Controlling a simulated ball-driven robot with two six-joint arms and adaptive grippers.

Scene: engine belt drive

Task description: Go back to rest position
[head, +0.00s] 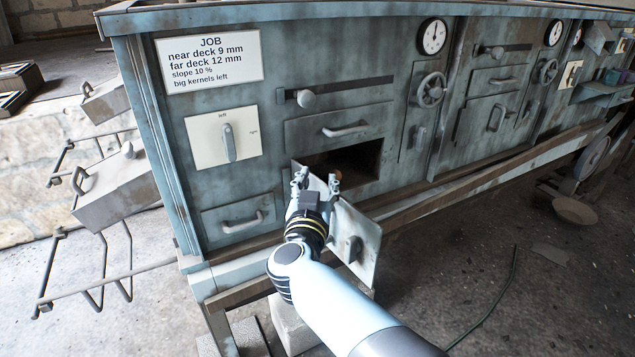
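My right gripper (317,181) is in front of a dark square opening (352,160) in the blue-grey machine cabinet (270,190). Its two fingers are apart, and I see nothing held between them. An open flap door (362,235) with a dark handle hangs below the opening, just right of my gripper. The gripper partly hides the flap; whether they touch I cannot tell. A small brownish thing shows inside the opening, too small to name. My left gripper is not in view.
A job sign (209,62) and a left/right lever plate (223,137) are on the cabinet front. Handles, a handwheel (431,90) and a dial (432,37) stick out to the right. A slanted beam (480,175) runs along the cabinet's lower edge.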

